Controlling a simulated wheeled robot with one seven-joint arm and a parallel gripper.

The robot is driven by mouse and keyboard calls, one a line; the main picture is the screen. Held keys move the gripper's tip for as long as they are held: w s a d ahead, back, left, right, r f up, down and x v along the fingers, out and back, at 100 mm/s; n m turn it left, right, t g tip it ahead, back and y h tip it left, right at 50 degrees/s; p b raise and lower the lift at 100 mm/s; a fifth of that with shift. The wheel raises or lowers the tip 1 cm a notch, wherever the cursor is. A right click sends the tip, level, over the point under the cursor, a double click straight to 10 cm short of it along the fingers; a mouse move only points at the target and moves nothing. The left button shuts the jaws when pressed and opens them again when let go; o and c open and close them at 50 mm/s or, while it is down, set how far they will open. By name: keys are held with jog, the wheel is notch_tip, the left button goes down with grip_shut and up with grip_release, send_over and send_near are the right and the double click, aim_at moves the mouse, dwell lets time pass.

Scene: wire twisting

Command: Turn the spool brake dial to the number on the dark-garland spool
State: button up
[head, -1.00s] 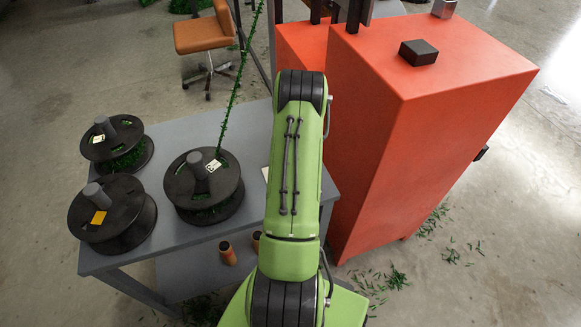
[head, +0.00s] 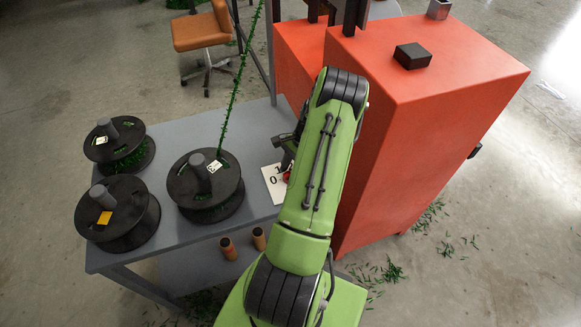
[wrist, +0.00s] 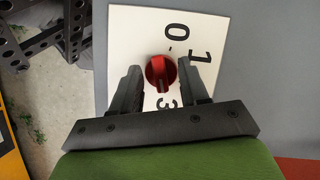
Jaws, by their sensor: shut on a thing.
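The red dial (wrist: 160,72) sits on a white plate (wrist: 130,40) in the wrist view. The figures 0, 1 and 3 show around it; my gripper covers part of the plate. My gripper (wrist: 163,78) is shut on the dial, one finger on each side. The dial's ridge runs roughly up and down in the picture; which end points is unclear. In the head view my arm partly hides the dial (head: 287,177) and plate (head: 270,188). Three black spools stand left: back-left (head: 115,140), middle (head: 205,185), front-left (head: 117,215). Their tag numbers are too small to read.
The spools and plate are on a grey table (head: 190,233). Green garland (head: 232,85) rises from the middle spool. A tall orange cabinet (head: 430,110) stands right of my arm.

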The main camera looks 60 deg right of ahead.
dwell(0.4)
jog(key=o, duration=1)
jog(key=p+v, duration=0.2)
jog(key=v, duration=1.3)
jog(key=shift+s+d+r+p, duration=0.15)
jog(key=shift+r+p, duration=0.15)
jog(key=shift+p, duration=0.05)
